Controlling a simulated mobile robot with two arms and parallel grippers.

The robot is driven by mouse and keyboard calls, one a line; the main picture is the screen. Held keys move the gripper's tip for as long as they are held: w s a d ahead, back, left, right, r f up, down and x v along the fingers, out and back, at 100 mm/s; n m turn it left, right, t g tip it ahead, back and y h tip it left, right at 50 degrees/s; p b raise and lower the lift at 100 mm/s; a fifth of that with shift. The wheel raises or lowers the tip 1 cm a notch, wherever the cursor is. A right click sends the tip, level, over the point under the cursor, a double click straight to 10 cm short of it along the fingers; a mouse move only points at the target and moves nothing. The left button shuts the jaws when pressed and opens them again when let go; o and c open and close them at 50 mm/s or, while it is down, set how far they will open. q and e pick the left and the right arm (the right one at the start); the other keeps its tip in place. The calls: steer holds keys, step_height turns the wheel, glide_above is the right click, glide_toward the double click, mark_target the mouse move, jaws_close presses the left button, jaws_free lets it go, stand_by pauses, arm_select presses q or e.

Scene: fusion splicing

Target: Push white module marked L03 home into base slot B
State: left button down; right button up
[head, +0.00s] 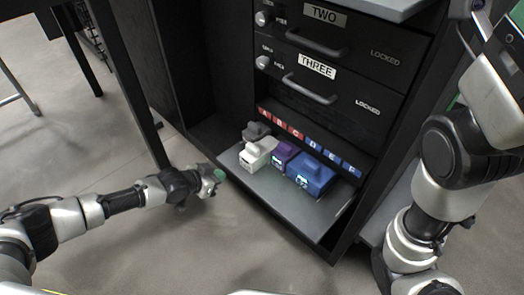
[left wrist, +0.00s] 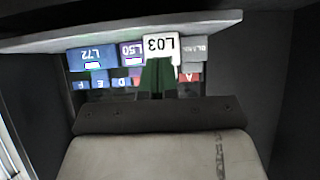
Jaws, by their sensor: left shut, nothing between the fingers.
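The white module marked L03 (head: 258,154) lies on the grey pull-out shelf (head: 270,197) and sticks out farther than its neighbours, in line with label B (head: 280,123). In the left wrist view its L03 face (left wrist: 160,43) appears upside down. My left gripper (head: 214,178) is shut and empty, low in front of the shelf's left side. In the left wrist view its green fingertips (left wrist: 157,76) overlap the lower part of the white module; contact cannot be told. The inside of slot B is hidden. My right arm is at the right, its gripper out of view.
A grey blank module (head: 255,131) stands left of the white one; purple L50 (head: 284,153) and blue L72 (head: 311,172) stand right. The label strip (head: 305,142) runs behind them. Locked drawers (head: 320,85) are above. A dark table leg (head: 142,95) stands left.

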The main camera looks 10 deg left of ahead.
mark_target(246, 157)
arm_select(q)
steer(key=shift+w+d+f+b, duration=0.25)
steer(key=shift+w+d+b, duration=0.45)
steer(key=shift+w+b, duration=0.2)
steer(key=shift+w+d+f+b, duration=0.3)
steer(key=shift+w+d+b, duration=0.4)
steer(key=shift+w+b, duration=0.25)
steer(key=shift+w+d+f+b, duration=0.25)
steer(key=shift+w+d+b, duration=0.45)
steer(key=shift+w+b, duration=0.2)
steer(key=shift+w+d+b, duration=0.95)
steer(key=shift+w+b, duration=0.2)
steer(key=shift+b, duration=0.05)
steer(key=shift+w+d+b, duration=0.9)
steer(key=shift+w+b, duration=0.25)
steer(key=shift+w+d, duration=0.75)
steer(key=shift+w, duration=0.2)
steer(key=s+a+p, duration=0.2)
steer(key=p, duration=0.1)
steer(key=shift+s+r, duration=0.2)
steer(key=shift+r, duration=0.1)
steer(key=s+p, duration=0.1)
steer(key=s+a+p, duration=0.1)
steer(key=shift+a+p, duration=0.25)
steer(key=shift+p, duration=0.1)
steer(key=shift+s+a+f+p, duration=0.2)
steer(key=shift+s+a+p, duration=0.55)
steer(key=shift+s, duration=0.25)
